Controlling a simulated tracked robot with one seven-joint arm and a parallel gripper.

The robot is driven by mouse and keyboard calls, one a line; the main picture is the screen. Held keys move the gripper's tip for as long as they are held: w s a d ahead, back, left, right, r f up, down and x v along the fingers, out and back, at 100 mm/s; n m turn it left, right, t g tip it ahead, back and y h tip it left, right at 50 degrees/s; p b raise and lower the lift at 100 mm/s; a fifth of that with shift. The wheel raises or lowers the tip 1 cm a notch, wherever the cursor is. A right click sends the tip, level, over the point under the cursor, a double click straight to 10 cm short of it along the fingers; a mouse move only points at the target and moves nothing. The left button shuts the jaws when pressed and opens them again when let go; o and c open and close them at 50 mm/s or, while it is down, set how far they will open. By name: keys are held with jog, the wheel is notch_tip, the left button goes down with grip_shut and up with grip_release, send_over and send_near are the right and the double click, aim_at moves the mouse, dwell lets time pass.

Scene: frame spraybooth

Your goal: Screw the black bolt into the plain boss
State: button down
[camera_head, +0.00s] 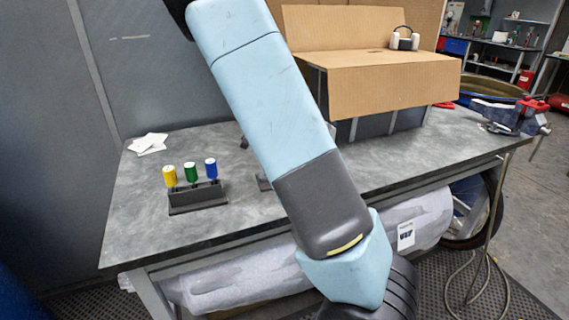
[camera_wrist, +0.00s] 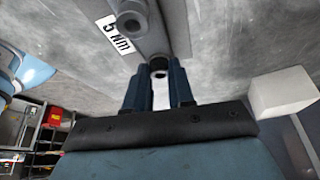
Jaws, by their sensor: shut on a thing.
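My gripper (camera_wrist: 159,82) shows in the wrist view, with its two dark blue fingers close together around a small dark round piece. This looks like the black bolt (camera_wrist: 159,73), mostly hidden between the fingers. Just beyond it is a grey round end, perhaps the plain boss (camera_wrist: 158,62), on a grey fixture (camera_wrist: 177,27). I cannot tell whether bolt and boss touch or how deep the bolt sits. Another grey boss (camera_wrist: 131,17) is farther up, beside a white "5 Nm" label (camera_wrist: 118,33). In the head view my arm hides the gripper and bolt.
On the grey workbench (camera_head: 130,218), a dark rack (camera_head: 198,199) holds yellow, green and blue pieces at the left. White cards (camera_head: 149,143) lie behind it. A cardboard-covered box (camera_head: 390,85) stands at the back, and a vise (camera_head: 505,112) is at the right.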

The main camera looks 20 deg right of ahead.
jog(key=c, duration=0.9)
grip_release()
jog(key=shift+r, duration=0.15)
jog(key=v, duration=1.3)
jog(key=shift+a+r, duration=0.15)
jog(key=shift+r, duration=0.05)
jog(key=s+r+n+t+y, duration=0.1)
jog(key=s+r+n+t, duration=0.1)
jog(key=s+n, duration=0.5)
jog(key=s+a+r+n+t+y, duration=0.1)
jog(key=s+r+n, duration=0.4)
jog(key=s, duration=0.7)
jog(key=s+a+r+n+t+y, duration=0.1)
jog(key=s+r+n+t+y, duration=0.1)
jog(key=s+n, duration=0.6)
jog(key=shift+s+r+n+t, duration=0.4)
jog(key=shift+s+r+t, duration=0.5)
jog(key=shift+s+r, duration=0.35)
